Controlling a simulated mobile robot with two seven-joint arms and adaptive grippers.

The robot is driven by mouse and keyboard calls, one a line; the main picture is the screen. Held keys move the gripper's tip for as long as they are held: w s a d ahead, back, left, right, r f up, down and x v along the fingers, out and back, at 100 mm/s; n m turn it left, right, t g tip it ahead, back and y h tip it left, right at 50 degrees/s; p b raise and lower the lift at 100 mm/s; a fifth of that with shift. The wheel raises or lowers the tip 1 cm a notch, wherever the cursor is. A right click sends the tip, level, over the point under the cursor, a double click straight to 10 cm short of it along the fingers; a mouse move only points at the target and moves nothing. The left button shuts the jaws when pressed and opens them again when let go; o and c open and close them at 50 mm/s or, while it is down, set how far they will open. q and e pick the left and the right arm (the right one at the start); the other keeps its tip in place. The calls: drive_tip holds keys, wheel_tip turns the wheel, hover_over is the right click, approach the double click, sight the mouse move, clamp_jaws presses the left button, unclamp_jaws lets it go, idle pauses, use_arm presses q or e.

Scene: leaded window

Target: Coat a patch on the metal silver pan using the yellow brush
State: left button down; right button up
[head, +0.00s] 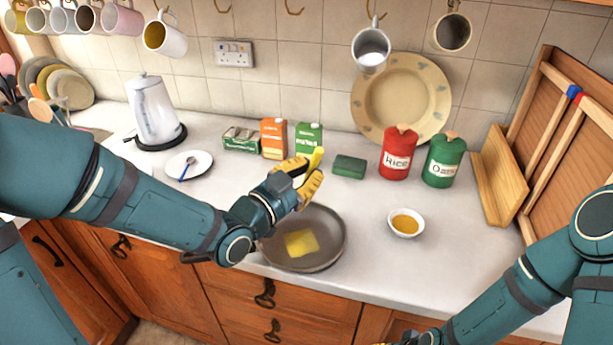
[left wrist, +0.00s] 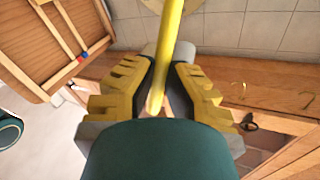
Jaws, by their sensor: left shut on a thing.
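The grey metal pan (head: 330,245) lies at the counter's front edge, below and partly behind my left gripper. A yellow patch (head: 301,242) shows on the pan's inner surface. My left gripper (head: 309,181) is shut on the yellow brush (head: 316,158) and holds it above the pan's back rim. The brush also shows in the left wrist view (left wrist: 173,45), between both fingers. Its bristle end cannot be made out in the head view. A small white bowl (head: 406,234) with yellow-orange liquid stands right of the pan. My right gripper is mostly cut off at the bottom edge.
A green block (head: 350,167), red canister (head: 397,155) and green canister (head: 444,162) stand behind. Cartons (head: 273,138), a plate with a spoon (head: 197,168) and a kettle (head: 152,110) are to the left. Mugs (head: 371,48) hang above. Counter around the bowl is clear.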

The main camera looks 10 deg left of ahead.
use_arm(q)
drive_tip(key=shift+r, duration=0.1)
wheel_tip(320, 180, up, 3)
drive_tip(key=shift+f+p, duration=0.1)
drive_tip(key=shift+p, duration=0.3)
use_arm(e)
drive_tip(key=shift+r, duration=0.45)
idle(0.4)
